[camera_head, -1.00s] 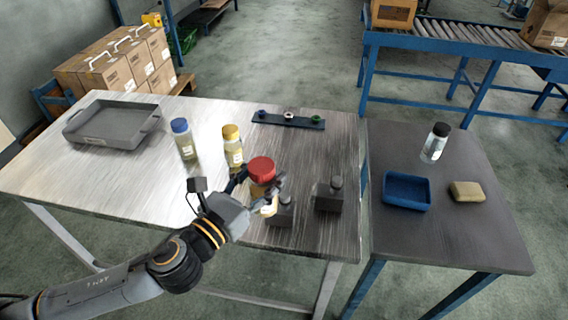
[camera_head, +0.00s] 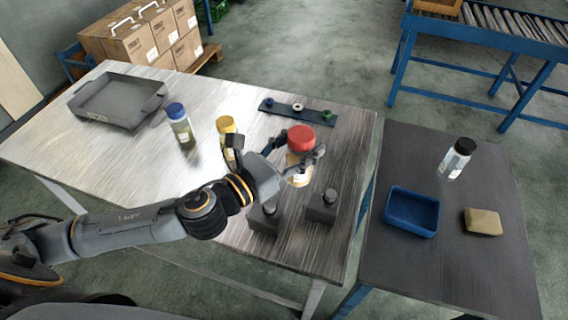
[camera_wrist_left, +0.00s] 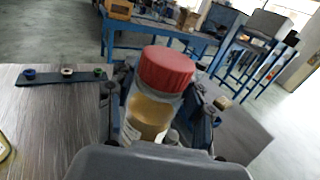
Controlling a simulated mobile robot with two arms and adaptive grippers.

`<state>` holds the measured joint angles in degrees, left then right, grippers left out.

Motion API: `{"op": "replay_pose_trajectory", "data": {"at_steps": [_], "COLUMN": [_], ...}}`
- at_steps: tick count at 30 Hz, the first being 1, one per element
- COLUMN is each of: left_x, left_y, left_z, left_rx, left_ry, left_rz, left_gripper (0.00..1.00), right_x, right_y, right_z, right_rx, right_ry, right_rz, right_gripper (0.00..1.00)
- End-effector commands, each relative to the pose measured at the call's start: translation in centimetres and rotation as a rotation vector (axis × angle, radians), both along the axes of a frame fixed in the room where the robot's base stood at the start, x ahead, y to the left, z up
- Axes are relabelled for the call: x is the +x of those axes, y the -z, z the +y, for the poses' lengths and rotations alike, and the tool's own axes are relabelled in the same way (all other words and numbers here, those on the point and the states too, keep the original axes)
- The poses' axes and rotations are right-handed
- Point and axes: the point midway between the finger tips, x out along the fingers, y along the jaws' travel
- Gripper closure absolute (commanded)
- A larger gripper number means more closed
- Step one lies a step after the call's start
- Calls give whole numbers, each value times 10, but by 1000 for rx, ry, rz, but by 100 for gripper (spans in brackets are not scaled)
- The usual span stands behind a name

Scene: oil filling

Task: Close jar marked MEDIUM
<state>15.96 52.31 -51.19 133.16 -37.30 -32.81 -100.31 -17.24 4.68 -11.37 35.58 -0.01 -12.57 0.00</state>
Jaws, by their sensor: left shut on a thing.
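My left gripper (camera_head: 300,169) is shut around the body of a jar with a red lid (camera_head: 301,140) and amber contents. The lid sits on top of the jar, above the fingers, and the jar looks close to upright. In the left wrist view the red-lidded jar (camera_wrist_left: 150,115) stands between the two fingers. Its label is mostly hidden and I cannot read it. A jar with a yellow lid (camera_head: 227,126) and a jar with a blue lid (camera_head: 181,127) stand on the metal table to the left, the yellow one partly behind my arm. My right gripper is not in view.
A dark strip (camera_head: 298,112) with small coloured rings lies at the table's back. Two dark blocks with knobs, one of them here (camera_head: 321,207), stand near the front edge. A grey tray (camera_head: 88,109) is at left. The side table holds a black-lidded jar (camera_head: 456,160), blue tray (camera_head: 386,210) and sponge (camera_head: 482,222).

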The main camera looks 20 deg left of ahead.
Motion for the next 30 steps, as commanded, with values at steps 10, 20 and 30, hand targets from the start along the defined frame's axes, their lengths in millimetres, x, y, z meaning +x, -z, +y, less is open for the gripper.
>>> {"op": "replay_pose_trajectory", "data": {"at_steps": [10,20,30], "left_x": [42,98,114], "left_y": [23,75,93], "left_z": [28,63,73], "left_rx": [3,-5,0], "left_ry": [-6,-4,0], "left_rz": [-2,2,-2], "left_gripper": [100,100,100], "right_x": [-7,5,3], "right_y": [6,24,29], "right_z": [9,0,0], "right_rx": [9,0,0], "right_ry": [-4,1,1], "right_rz": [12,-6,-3], "right_gripper": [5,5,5]}}
